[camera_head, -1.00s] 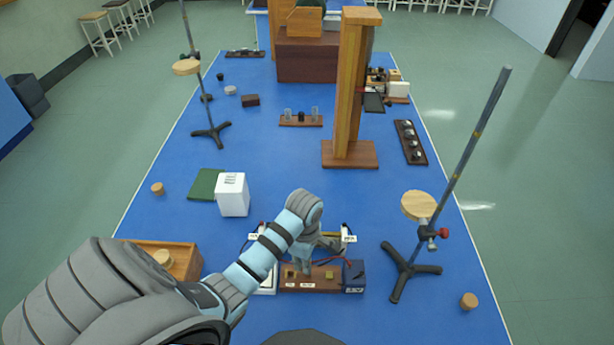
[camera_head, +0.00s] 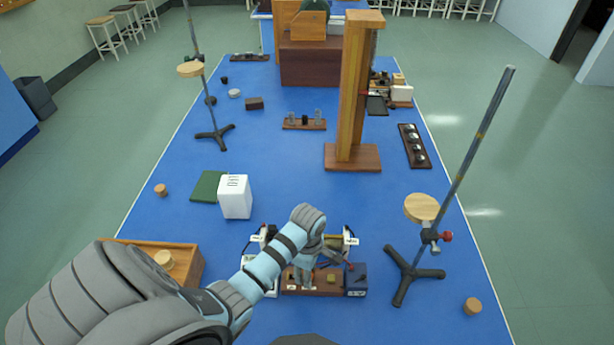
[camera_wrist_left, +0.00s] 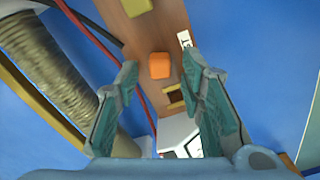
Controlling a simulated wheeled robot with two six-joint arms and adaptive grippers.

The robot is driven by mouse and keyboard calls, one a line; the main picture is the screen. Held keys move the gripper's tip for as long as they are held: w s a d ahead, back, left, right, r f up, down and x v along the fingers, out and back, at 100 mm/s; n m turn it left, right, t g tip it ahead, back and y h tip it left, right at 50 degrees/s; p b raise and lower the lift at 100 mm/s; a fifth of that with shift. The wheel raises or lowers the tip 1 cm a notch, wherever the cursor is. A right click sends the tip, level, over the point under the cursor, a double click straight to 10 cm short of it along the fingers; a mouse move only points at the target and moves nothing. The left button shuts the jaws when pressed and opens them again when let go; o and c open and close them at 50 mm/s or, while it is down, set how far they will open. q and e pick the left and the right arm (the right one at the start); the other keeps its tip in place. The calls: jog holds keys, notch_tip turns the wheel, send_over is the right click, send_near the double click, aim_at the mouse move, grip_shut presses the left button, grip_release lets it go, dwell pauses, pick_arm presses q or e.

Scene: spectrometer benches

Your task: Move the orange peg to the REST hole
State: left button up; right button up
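The orange peg (camera_wrist_left: 160,66) stands on a narrow brown board (camera_wrist_left: 162,28) in the left wrist view. A square empty hole (camera_wrist_left: 175,97) lies beside it, and a yellow peg (camera_wrist_left: 138,6) is farther along the board. A white label (camera_wrist_left: 184,39) is only partly legible. My left gripper (camera_wrist_left: 162,72) is open, with its fingers on either side of the orange peg and visible gaps to it. In the head view my left gripper (camera_head: 303,274) is over the board (camera_head: 316,288) and hides the orange peg. My right gripper is not in view.
A dark blue box (camera_head: 356,280) adjoins the board's right end, with cables nearby. A coil (camera_wrist_left: 45,58) lies left of the board in the wrist view. A tripod stand (camera_head: 414,272) is to the right, a white box (camera_head: 235,197) behind, a wooden tray (camera_head: 190,262) to the left.

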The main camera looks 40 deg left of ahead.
pick_arm(q)
notch_tip(320, 180, up, 8)
jog(key=shift+f, duration=0.25)
dwell(0.6)
